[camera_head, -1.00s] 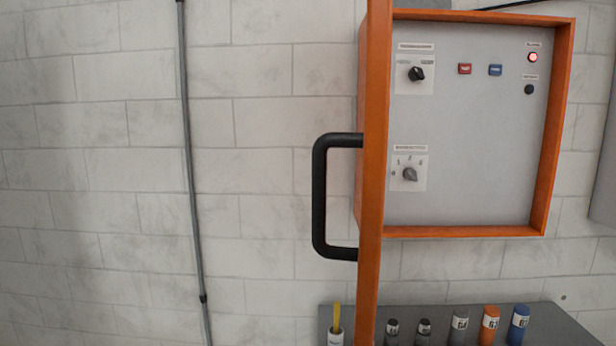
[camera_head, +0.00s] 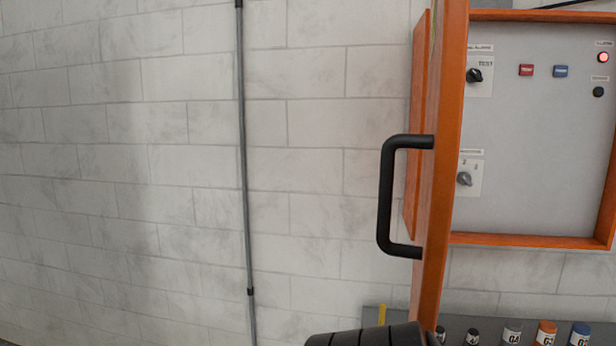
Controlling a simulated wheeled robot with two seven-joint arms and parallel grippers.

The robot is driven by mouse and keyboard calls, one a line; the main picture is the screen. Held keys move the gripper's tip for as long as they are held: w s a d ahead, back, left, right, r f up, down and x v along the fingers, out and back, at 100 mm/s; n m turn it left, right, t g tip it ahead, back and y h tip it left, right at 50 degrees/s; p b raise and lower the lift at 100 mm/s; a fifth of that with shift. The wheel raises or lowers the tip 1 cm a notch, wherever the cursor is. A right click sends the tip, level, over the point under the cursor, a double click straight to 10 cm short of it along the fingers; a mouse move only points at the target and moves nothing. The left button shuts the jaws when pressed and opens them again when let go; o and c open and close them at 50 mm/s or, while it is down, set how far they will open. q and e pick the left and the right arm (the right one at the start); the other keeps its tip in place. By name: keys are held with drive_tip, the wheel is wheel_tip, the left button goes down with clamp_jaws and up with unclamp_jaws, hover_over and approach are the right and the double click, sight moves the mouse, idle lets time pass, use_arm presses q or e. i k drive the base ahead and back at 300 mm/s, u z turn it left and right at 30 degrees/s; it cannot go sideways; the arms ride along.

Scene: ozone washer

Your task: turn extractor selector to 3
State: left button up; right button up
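The lower grey selector knob (camera_head: 464,179) sits on a white plate with small numbers, on the grey panel (camera_head: 540,150) inside the orange frame. The open orange door (camera_head: 442,180) covers the plate's left part, so not all its marks show. I cannot read the label above it clearly. A black upper selector (camera_head: 474,75) is above it on the same panel. A black ribbed part, likely of my own arm, shows at the bottom edge below the door. Neither of my grippers' fingers is in view.
The orange door stands open toward me, with a black handle (camera_head: 386,195) on its left side. Red (camera_head: 526,70) and blue (camera_head: 560,71) buttons and a lit red lamp (camera_head: 603,57) are on the panel. Several bottles stand on a grey shelf below. The brick wall at left is clear except for a grey pipe (camera_head: 244,170).

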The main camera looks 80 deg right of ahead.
sight(464, 178)
drive_tip(key=u, duration=0.05)
drive_tip(key=k, duration=0.55)
drive_tip(key=z, duration=2.05)
